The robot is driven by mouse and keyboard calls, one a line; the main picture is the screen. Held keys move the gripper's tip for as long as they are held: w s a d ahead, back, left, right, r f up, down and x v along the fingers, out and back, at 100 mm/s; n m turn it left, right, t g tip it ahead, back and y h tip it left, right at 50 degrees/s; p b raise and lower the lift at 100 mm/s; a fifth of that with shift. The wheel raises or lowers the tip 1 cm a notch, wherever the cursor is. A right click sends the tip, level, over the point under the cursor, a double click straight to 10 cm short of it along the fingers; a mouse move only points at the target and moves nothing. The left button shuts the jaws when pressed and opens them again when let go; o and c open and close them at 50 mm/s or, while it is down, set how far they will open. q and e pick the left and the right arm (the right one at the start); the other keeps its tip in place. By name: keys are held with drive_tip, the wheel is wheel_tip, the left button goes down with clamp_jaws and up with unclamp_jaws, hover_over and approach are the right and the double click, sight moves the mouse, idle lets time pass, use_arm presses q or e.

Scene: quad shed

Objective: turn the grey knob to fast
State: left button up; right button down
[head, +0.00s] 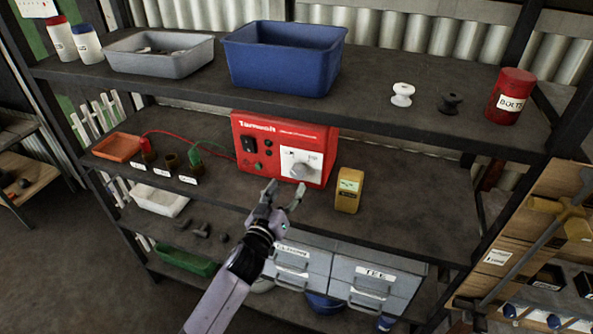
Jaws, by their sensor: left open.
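The grey knob (299,171) sits on a white dial plate (312,158) at the right of the front of a red box (264,128). The box stands on the middle shelf. The lettering around the dial is too small to read, so I cannot tell the setting. My left gripper (285,190) is open and empty, in front of the box and just below the knob in the picture. Its fingers point up towards the knob; I cannot tell whether they touch it. My right gripper is not in view.
A yellow device (348,190) stands close to the right of the red box. The upper shelf (420,107) overhangs the box. The middle shelf's right part is clear.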

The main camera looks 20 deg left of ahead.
sight(296, 174)
use_arm(q)
drive_tip(key=w, duration=0.7)
drive_tip(key=shift+w+d, duration=0.2)
drive_tip(key=shift+c, duration=0.3)
drive_tip(key=c, duration=1.1)
